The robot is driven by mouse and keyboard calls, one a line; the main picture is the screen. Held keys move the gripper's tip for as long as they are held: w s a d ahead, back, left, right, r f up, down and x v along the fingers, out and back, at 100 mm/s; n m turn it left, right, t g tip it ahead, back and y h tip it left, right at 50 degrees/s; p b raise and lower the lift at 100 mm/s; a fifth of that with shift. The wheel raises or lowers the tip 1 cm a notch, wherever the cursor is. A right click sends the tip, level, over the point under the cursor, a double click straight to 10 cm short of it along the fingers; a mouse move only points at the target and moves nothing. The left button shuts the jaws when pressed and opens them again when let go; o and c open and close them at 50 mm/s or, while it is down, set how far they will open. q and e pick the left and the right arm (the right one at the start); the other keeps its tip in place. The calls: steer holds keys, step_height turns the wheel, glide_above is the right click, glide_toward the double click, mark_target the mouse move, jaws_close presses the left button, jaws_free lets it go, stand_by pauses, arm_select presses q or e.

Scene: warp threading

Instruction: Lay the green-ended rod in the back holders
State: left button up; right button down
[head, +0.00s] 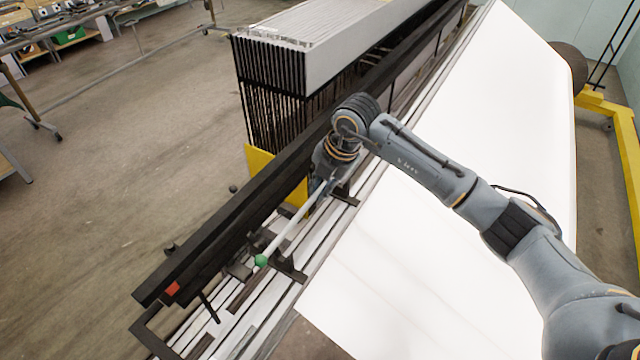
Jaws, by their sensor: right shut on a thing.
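The rod (287,228) is thin and pale, with a green ball end (261,261) at its lower left. My right gripper (318,193) is shut on the rod near its upper part; the fingers are partly hidden by the wrist. The rod slants from upper right to lower left over the machine's rails. Dark brackets, likely holders, show beside it: one (291,272) near the green end and one (345,196) near the gripper. I cannot tell whether the rod touches them. My left gripper is not in view.
A long black beam (215,232) runs along the left of the rails. A tall rack of dark plates (270,75) stands behind the gripper. A broad white sheet (400,240) slopes to the right under my arm. Open floor lies left.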

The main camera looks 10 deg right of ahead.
arm_select(q)
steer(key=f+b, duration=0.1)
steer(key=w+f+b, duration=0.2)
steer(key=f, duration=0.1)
steer(key=shift+b, duration=0.4)
arm_select(e)
step_height(320, 180, down, 6)
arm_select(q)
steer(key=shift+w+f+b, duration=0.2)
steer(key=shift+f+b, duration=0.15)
arm_select(e)
steer(key=shift+f, duration=0.45)
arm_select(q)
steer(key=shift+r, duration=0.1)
arm_select(e)
steer(key=c, duration=1.3)
jaws_free()
